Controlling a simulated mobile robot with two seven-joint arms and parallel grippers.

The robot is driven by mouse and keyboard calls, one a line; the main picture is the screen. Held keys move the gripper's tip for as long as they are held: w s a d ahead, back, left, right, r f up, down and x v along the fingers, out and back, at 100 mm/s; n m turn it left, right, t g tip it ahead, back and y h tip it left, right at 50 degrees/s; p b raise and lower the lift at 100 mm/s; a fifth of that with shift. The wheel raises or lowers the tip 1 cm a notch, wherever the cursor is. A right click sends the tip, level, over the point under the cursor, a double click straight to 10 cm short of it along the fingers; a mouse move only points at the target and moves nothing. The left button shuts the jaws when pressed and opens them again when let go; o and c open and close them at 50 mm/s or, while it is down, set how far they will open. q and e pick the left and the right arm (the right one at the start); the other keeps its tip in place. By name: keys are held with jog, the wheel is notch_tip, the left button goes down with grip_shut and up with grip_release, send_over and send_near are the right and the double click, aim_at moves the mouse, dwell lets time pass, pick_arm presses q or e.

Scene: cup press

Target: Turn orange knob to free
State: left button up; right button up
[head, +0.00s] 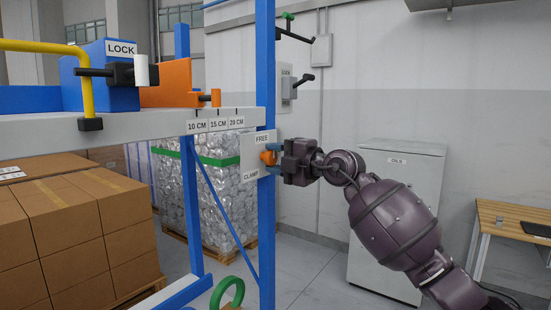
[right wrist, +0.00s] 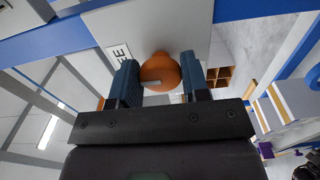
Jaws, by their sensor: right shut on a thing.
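The orange knob (head: 268,157) sits on a white plate (head: 250,165) fixed to the blue post. The plate reads FREE at the top and CLAMP at the bottom. My right gripper (head: 272,157) reaches it from the right and is shut on the knob. In the right wrist view the orange knob (right wrist: 160,72) lies between the two blue fingers of my right gripper (right wrist: 160,80), and part of the word FREE shows left of it. The fingers hide part of the knob in the head view, so I cannot tell exactly where it points. My left gripper is not in view.
The blue post (head: 265,70) stands directly behind the plate. A grey bench (head: 130,125) with a LOCK label and 10, 15 and 20 CM marks extends left. Stacked cartons (head: 60,230) stand below it.

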jog(key=o, duration=0.9)
jog(key=b+v, duration=0.2)
jog(key=v, duration=0.8)
jog(key=shift+s+d+b, duration=0.25)
jog(key=shift+d+b, duration=0.05)
